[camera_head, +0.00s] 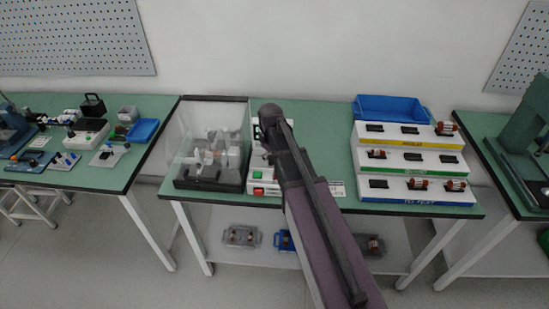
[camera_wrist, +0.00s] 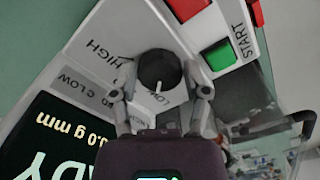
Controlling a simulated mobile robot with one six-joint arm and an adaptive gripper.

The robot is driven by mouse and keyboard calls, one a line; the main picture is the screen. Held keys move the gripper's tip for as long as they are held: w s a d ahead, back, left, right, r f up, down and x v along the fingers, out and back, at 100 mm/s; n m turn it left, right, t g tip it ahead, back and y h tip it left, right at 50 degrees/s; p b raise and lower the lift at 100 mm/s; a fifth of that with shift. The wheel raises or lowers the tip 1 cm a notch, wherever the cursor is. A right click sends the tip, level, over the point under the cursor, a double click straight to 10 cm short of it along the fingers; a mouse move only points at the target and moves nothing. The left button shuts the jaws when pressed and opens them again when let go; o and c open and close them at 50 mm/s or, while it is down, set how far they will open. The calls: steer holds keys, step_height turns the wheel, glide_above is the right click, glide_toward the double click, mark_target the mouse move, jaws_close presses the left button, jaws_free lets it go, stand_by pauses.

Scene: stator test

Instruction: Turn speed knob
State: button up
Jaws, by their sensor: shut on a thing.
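The speed knob (camera_wrist: 159,70) is a round black knob with a pale pointer mark, on the light panel (camera_wrist: 120,25) of the tester in the wrist view. The words HIGH and LOW are printed beside it. My gripper (camera_wrist: 161,82) has one finger on each side of the knob and is shut on it. In the head view, my arm covers the knob and the gripper. Part of the tester (camera_head: 262,185) shows left of my arm.
A green START button (camera_wrist: 220,55) and a red button (camera_wrist: 187,8) sit close to the knob. A dark display (camera_wrist: 50,135) lies at lower left. A clear-covered box (camera_head: 208,145) stands left of the tester. Stepped racks (camera_head: 415,160) and a blue bin (camera_head: 390,108) stand to the right.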

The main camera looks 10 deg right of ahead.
steer(key=m, duration=0.4)
steer(key=shift+w+a, duration=0.2)
steer(key=shift+m, duration=2.3)
steer(key=o, duration=1.2)
steer(key=shift+c, duration=0.2)
steer(key=shift+s+d, duration=0.1)
steer(key=shift+s, duration=0.05)
steer(key=s+d+n, duration=0.1)
steer(key=s, duration=1.5)
steer(key=shift+s, duration=0.1)
